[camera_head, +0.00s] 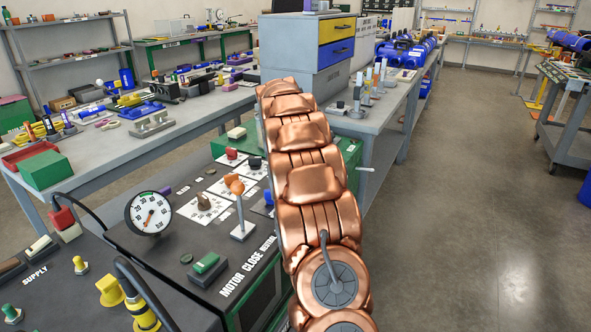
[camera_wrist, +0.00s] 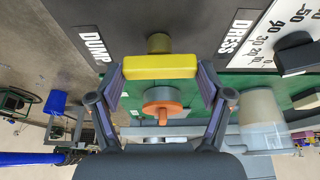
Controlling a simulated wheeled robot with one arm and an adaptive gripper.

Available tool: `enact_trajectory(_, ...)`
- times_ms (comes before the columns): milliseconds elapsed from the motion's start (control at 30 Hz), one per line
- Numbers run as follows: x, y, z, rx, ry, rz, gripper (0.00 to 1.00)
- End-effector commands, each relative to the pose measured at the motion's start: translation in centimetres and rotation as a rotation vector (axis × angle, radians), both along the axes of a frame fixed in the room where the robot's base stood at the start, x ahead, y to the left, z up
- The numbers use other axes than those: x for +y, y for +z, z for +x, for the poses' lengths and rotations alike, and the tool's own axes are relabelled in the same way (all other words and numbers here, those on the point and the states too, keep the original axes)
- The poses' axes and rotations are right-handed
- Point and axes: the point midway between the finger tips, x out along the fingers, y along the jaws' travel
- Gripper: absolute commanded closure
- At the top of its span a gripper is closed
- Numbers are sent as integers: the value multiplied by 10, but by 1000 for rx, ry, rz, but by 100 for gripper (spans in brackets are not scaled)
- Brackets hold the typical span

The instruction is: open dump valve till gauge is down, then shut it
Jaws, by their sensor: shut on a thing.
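In the wrist view, a yellow bar-shaped handle (camera_wrist: 160,66) on a brass-coloured stem sits on a dark panel beside the white word DUMP. My gripper (camera_wrist: 160,72) has a finger at each end of the handle and is shut on it. The handle lies nearly level across the picture. In the head view, the round white gauge (camera_head: 151,213) stands on the cart panel at the left; its needle is too small to read exactly. My copper arm reaches over the cart and hides my gripper and the dump valve there.
An orange-tipped lever (camera_head: 238,190) stands near my arm, and a green switch (camera_head: 206,263) sits by the MOTOR CLOSE label. A black hose (camera_head: 140,288) and yellow fitting (camera_head: 109,291) are at the lower left.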

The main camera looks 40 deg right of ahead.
Motion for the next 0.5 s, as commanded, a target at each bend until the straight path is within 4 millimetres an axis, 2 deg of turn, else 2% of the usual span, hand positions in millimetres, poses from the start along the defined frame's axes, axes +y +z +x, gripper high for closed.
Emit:
enact_trajectory(433,0,0,-1,3,-11,1,57)
enact_trajectory(467,0,0,-1,3,-11,1,21)
enact_trajectory(500,0,0,-1,3,-11,1,17)
